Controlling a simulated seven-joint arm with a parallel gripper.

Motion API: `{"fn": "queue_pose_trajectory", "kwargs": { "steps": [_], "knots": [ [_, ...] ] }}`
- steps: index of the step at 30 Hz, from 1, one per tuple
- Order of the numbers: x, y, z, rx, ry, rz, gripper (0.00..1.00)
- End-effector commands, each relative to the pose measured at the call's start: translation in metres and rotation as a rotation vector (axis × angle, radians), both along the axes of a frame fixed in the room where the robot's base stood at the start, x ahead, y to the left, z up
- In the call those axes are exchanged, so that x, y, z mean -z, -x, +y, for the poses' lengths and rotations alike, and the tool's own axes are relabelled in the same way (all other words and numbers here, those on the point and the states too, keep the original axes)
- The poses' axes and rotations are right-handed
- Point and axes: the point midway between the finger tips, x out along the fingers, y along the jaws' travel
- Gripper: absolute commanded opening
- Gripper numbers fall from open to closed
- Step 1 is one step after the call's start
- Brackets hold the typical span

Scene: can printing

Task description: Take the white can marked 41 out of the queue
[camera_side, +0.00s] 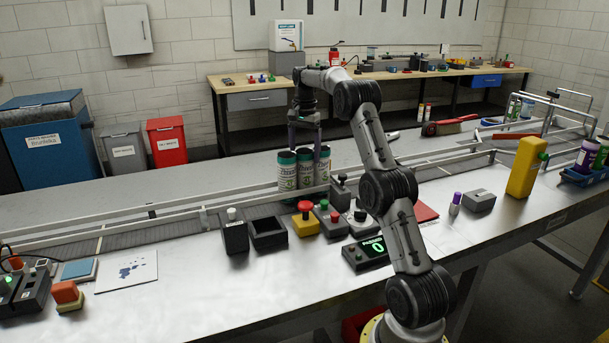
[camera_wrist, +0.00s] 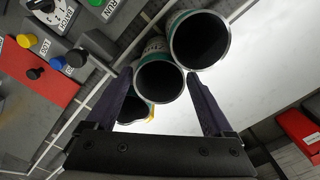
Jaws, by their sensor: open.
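Three white cans with dark green rims stand upright in a row on the conveyor in the side view: a left can (camera_side: 286,172), a middle can (camera_side: 305,170) and a right can (camera_side: 323,165). Their labels are too small to read, so I cannot tell which is marked 41. My gripper (camera_side: 305,145) points down just over the row, open. In the wrist view the open gripper (camera_wrist: 158,76) has a finger on either side of a middle can (camera_wrist: 157,82). Another can (camera_wrist: 200,40) is beyond the right fingertip; a third (camera_wrist: 131,110) is partly hidden by the left finger.
Metal guide rails (camera_side: 165,208) run along the conveyor. In front of the cans stand a red-topped yellow button box (camera_side: 305,220), an empty black holder (camera_side: 268,233) and a green digit display (camera_side: 368,252). A yellow block (camera_side: 524,168) stands right.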

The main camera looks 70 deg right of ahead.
Motion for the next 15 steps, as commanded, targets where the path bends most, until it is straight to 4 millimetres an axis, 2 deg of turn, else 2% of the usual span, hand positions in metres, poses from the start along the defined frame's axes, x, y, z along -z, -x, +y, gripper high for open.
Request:
{"fn": "queue_pose_trajectory", "kwargs": {
  "steps": [8, 15],
  "knots": [
    [0.021, 0.0, 0.001, -0.001, -0.002, 0.002, 0.86],
    [0.054, 0.001, 0.003, -0.001, -0.001, 0.001, 0.86]
  ]
}}
